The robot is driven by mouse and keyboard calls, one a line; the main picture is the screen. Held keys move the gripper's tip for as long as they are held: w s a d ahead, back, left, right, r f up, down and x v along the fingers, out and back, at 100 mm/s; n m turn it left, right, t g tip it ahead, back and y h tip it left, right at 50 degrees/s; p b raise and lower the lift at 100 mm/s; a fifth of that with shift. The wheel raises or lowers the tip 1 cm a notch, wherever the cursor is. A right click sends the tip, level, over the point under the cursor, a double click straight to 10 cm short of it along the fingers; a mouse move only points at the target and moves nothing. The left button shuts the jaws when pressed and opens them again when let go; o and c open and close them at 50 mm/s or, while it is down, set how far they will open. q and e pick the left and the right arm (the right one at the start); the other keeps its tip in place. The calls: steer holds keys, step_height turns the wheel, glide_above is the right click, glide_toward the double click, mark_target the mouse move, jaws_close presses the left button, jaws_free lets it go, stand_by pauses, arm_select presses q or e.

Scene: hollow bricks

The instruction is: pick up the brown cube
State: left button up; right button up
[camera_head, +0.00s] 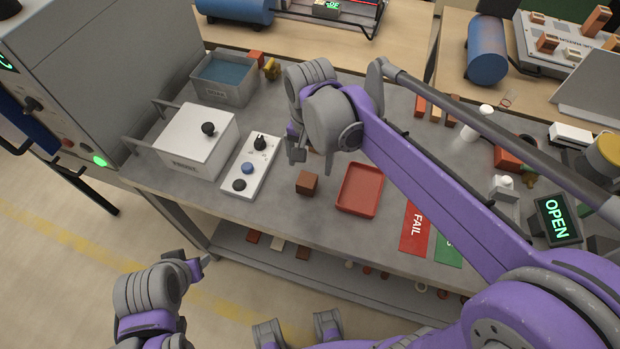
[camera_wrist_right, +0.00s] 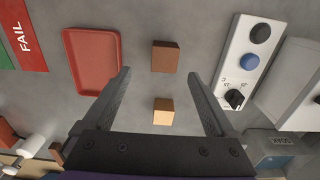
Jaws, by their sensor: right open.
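The brown cube (camera_head: 307,183) sits on the grey bench between the white button panel and the red tray. It also shows in the right wrist view (camera_wrist_right: 165,56), just beyond the fingertips. My right gripper (camera_head: 313,163) is open and empty above the bench, on the far side of the brown cube. In the wrist view its two fingers (camera_wrist_right: 160,76) stand wide apart. A lighter tan cube (camera_wrist_right: 163,111) lies below, between them in that view; the gripper mostly hides it in the head view. My left gripper (camera_head: 197,268) is low in front of the bench; its jaw gap is unclear.
The red tray (camera_head: 360,190) lies right of the brown cube, with a red FAIL mat (camera_head: 415,228) beyond. The button panel (camera_head: 249,166) and a white lidded box (camera_head: 197,142) stand left. A grey bin (camera_head: 226,78) is behind. Bare bench surrounds the brown cube.

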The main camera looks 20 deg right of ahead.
mark_target(307, 179)
step_height(307, 179, down, 3)
steer(key=shift+a+r, duration=0.1)
steer(key=f, duration=0.4)
steer(key=shift+w+a+f, duration=0.25)
steer(key=shift+f, duration=0.7)
jaws_close()
